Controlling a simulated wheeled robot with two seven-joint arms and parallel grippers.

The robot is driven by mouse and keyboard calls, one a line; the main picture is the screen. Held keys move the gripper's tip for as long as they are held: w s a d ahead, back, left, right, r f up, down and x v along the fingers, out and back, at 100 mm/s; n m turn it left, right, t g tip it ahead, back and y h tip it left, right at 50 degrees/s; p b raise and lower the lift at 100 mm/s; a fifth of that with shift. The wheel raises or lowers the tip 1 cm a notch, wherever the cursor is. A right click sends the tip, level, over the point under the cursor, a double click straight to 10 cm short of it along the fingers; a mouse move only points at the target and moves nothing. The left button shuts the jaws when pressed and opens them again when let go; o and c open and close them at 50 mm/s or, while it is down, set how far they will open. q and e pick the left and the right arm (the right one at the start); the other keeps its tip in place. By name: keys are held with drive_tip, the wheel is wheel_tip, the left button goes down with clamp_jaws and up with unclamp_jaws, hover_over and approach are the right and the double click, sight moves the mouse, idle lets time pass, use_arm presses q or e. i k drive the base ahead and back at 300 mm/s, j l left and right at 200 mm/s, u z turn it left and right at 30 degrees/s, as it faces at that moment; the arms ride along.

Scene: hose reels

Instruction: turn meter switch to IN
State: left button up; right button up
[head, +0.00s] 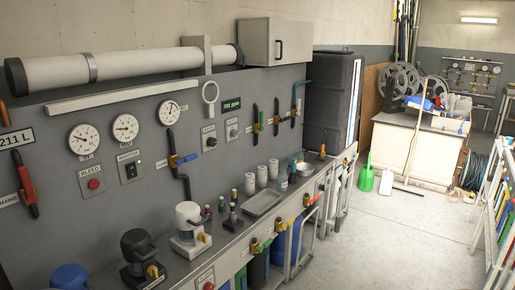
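A grey wall panel carries two small rotary switch plates. One switch plate (209,138) has a black knob and sits below a white ring. The other switch plate (232,130) sits under a green digital display (232,104) that reads in ppm. The lettering on both plates is too small to read, so I cannot tell which is the meter switch or where its knob points. Neither of my grippers shows in the head view.
A metal counter (232,238) runs below the panel with dark and white pump-like units, several white cups and a tray (262,203). Round gauges, colored-handled valves and pipes crowd the panel. The concrete floor (400,235) to the right is mostly open, with a rack (492,225) at the right edge.

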sight(233, 133)
drive_tip(key=i+l, duration=0.3)
drive_tip(key=i, duration=0.25)
drive_tip(key=i+l+u, duration=0.15)
drive_tip(key=i+l, duration=0.15)
drive_tip(key=i, duration=0.25)
drive_tip(key=i+l, duration=0.35)
drive_tip(key=i, duration=0.2)
drive_tip(key=u, duration=0.05)
